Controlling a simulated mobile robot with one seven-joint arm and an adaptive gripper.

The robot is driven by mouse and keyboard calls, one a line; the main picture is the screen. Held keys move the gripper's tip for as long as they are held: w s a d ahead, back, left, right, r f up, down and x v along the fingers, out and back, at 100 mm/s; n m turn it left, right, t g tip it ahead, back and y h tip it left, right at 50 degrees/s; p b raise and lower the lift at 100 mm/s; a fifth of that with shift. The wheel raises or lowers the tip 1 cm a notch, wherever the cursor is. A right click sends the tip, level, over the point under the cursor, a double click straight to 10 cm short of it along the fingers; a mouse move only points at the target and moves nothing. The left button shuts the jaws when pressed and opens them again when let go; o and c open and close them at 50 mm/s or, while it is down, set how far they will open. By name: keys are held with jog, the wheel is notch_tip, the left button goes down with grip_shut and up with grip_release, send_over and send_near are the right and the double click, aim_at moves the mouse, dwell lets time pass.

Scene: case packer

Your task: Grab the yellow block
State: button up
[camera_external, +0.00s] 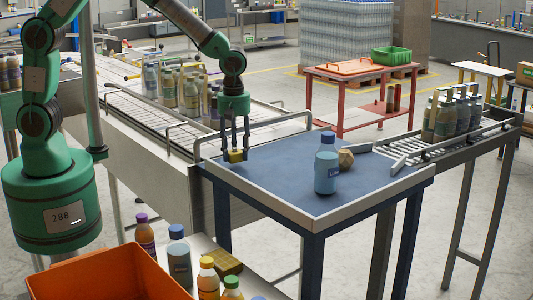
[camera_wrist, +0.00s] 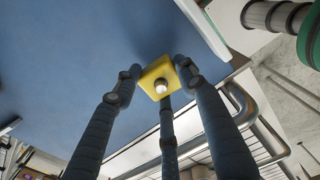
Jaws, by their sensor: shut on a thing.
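The yellow block (camera_external: 236,156) is small and sits between the fingers of my gripper (camera_external: 235,150), over the left end of the blue table top (camera_external: 285,170). In the wrist view the yellow block (camera_wrist: 157,70) shows between the dark fingertips, with a round pale spot on its face. My gripper (camera_wrist: 158,82) is shut on it, with fingers touching its sides. The fingers hide part of the block in the external view. I cannot tell whether the block touches the table top.
A blue-capped bottle (camera_external: 326,165) and a brownish faceted ball (camera_external: 346,158) stand on the table's right half. A metal rail (camera_external: 224,138) edges the table beside the conveyor (camera_external: 150,115). An orange bin (camera_external: 110,275) and several bottles are in front. The table's middle is clear.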

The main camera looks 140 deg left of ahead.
notch_tip(320, 180, up, 8)
dwell(0.4)
dwell(0.6)
